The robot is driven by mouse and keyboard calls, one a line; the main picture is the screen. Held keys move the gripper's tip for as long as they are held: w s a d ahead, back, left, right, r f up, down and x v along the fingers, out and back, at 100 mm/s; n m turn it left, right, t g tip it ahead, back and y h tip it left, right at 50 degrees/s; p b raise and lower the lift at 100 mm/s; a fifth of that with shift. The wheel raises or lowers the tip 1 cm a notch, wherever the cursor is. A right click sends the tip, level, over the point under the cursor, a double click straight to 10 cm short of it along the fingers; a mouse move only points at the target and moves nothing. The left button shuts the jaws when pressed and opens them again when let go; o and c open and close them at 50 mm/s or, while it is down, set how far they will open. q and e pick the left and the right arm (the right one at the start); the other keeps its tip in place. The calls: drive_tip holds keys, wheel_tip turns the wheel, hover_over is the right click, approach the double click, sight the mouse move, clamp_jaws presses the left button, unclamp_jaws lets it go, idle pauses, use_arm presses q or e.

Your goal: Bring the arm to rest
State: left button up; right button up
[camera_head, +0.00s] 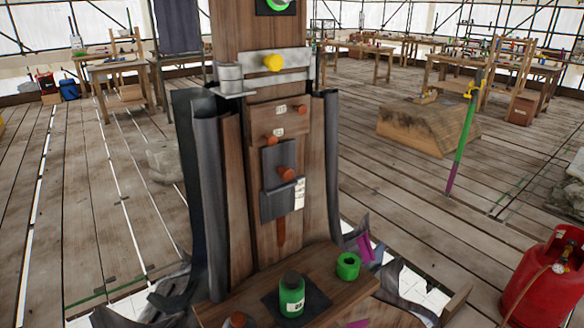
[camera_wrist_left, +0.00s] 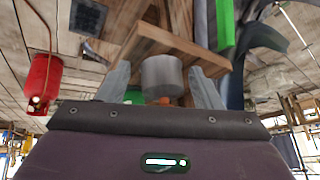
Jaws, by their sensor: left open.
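My left gripper (camera_wrist_left: 159,70) shows in the left wrist view, its two grey fingers apart. A grey cylinder (camera_wrist_left: 162,78) appears in the gap between them; I cannot tell whether it touches either finger. Bits of green and orange show behind the gripper's body edge. Neither of my arms shows in the head view. There a wooden spire post (camera_head: 262,200) stands in the middle, with a metal bracket (camera_head: 285,63), a grey metal cup (camera_head: 231,78) and a yellow knob (camera_head: 272,62). My right gripper is not in view.
A red gas cylinder (camera_head: 545,285) stands at the lower right. A green and purple pole (camera_head: 463,145) stands farther back.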

use_arm(q)
drive_tip(key=s+a+f+n+g+y, duration=0.1)
drive_tip(key=s+a+f+n+g, duration=0.25)
drive_tip(key=s+a, duration=0.3)
wheel_tip(320, 180, down, 29)
drive_tip(key=s+d, duration=0.1)
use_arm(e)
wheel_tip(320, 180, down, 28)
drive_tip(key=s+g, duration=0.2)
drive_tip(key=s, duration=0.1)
use_arm(q)
drive_tip(key=s+a+f+g, duration=0.1)
drive_tip(key=s+a+f, duration=0.2)
drive_tip(key=s+f, duration=1.6)
drive_tip(key=shift+s+a+f, duration=0.15)
drive_tip(key=shift+s+f, duration=0.05)
drive_tip(key=shift+s, duration=0.35)
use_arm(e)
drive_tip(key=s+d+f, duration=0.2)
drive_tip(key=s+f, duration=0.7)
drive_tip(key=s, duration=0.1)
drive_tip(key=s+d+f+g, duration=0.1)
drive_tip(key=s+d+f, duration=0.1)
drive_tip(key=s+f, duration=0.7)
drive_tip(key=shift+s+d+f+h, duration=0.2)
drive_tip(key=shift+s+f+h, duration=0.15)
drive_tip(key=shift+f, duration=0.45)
use_arm(q)
drive_tip(key=shift+g, duration=0.25)
